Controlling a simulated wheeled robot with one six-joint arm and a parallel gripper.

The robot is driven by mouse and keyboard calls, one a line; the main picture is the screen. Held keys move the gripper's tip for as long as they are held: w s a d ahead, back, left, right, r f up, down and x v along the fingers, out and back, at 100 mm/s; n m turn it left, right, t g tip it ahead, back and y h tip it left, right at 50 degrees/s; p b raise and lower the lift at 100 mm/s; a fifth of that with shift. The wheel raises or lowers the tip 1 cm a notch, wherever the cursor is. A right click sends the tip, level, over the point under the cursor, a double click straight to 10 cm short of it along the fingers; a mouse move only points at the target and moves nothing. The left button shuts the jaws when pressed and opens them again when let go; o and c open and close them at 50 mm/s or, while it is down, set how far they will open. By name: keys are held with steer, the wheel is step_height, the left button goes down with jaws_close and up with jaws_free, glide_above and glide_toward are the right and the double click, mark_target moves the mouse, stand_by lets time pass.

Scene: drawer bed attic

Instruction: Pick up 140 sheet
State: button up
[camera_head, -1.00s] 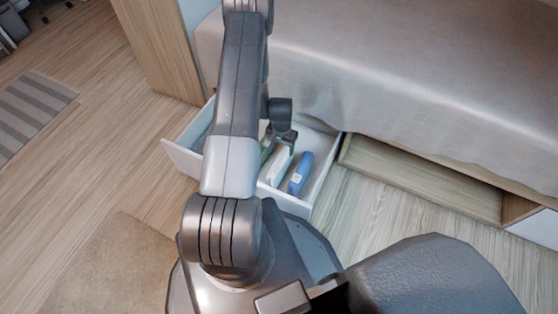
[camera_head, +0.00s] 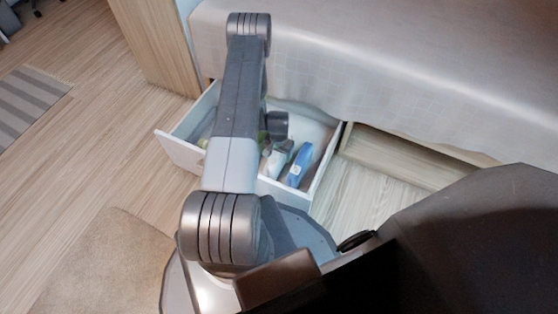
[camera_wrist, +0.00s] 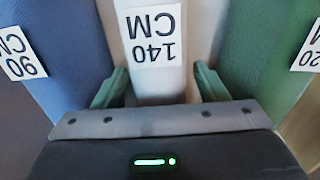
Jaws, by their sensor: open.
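The 140 sheet is a white folded pack with a "140 CM" label, upside down in the wrist view (camera_wrist: 155,85). In the head view the white pack (camera_head: 273,163) stands in the open drawer, partly hidden by my arm. My gripper (camera_wrist: 160,85) is open, with one green fingertip on each side of the white pack. I cannot tell whether the fingers touch it. In the head view my gripper (camera_head: 281,143) is low over the drawer and mostly hidden behind my arm.
A blue pack (camera_wrist: 62,50) labelled "90 CM" and a green pack (camera_wrist: 265,50) stand close on either side. The white drawer (camera_head: 181,151) is pulled out from under the bed (camera_head: 400,60). Another label reading "120"-like digits is cut off at the right.

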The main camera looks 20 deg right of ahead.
steer(key=shift+f, duration=0.15)
steer(key=shift+c, duration=0.5)
steer(key=c, duration=1.2)
